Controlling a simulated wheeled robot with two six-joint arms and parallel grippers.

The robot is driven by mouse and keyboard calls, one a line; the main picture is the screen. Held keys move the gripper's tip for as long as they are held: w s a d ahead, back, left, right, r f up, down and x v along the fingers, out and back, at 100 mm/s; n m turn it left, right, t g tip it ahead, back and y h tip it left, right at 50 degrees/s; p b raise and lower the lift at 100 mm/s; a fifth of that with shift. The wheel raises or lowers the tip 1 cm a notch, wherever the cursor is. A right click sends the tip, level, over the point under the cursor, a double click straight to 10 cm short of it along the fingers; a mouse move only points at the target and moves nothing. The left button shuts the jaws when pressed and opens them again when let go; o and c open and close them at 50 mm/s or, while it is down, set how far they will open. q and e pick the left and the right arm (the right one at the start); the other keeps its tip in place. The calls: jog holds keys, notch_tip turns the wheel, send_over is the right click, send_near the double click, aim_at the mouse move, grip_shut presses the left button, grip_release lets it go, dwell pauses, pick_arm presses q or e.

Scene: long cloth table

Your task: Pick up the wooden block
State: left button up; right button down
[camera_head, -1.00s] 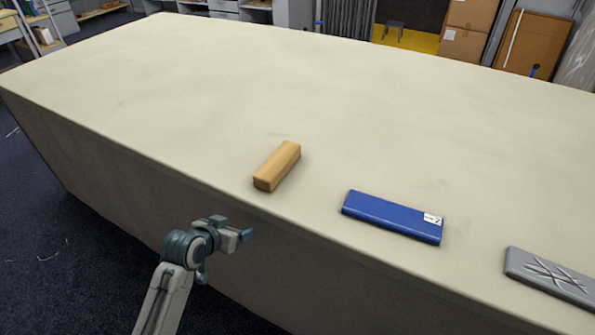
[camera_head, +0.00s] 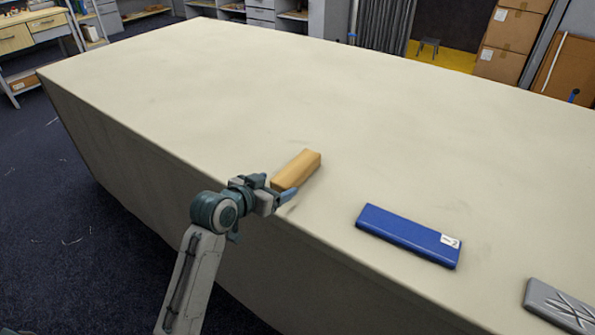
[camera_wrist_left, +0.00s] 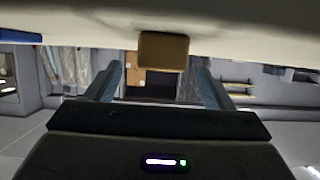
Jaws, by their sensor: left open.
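The wooden block (camera_head: 297,169) is a light brown bar lying on the cloth table near its front edge. In the left wrist view the block (camera_wrist_left: 163,52) shows its end face at the top middle, between the lines of the two fingers and beyond their tips. My left gripper (camera_head: 287,194) is at the near end of the block, close to the table's front edge. Its two blue fingers stand apart in the left wrist view (camera_wrist_left: 161,75), with nothing between them. I cannot tell from the head view whether a finger touches the block. My right gripper is not in view.
A blue flat box (camera_head: 408,236) with a white label lies right of the block on the table (camera_head: 230,95). A grey patterned case (camera_head: 562,304) lies farther right. The table behind the block is clear. Shelves and cardboard boxes (camera_head: 510,32) stand beyond it.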

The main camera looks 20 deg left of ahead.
aim_at(287, 179)
pick_arm(q)
jog(key=shift+x, duration=1.1)
jog(key=p+x, duration=0.1)
jog(key=x, duration=0.2)
jog(key=shift+w+f, duration=0.2)
jog(key=shift+w, duration=0.05)
jog(key=shift+w+f, duration=0.2)
jog(key=shift+w, duration=0.2)
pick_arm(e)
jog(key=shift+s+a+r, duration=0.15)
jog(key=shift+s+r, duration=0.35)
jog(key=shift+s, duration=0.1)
pick_arm(q)
jog(key=shift+s, duration=0.1)
jog(key=c, duration=1.2)
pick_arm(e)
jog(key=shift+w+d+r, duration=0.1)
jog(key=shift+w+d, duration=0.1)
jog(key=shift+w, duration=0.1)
pick_arm(q)
jog(key=shift+r, duration=0.15)
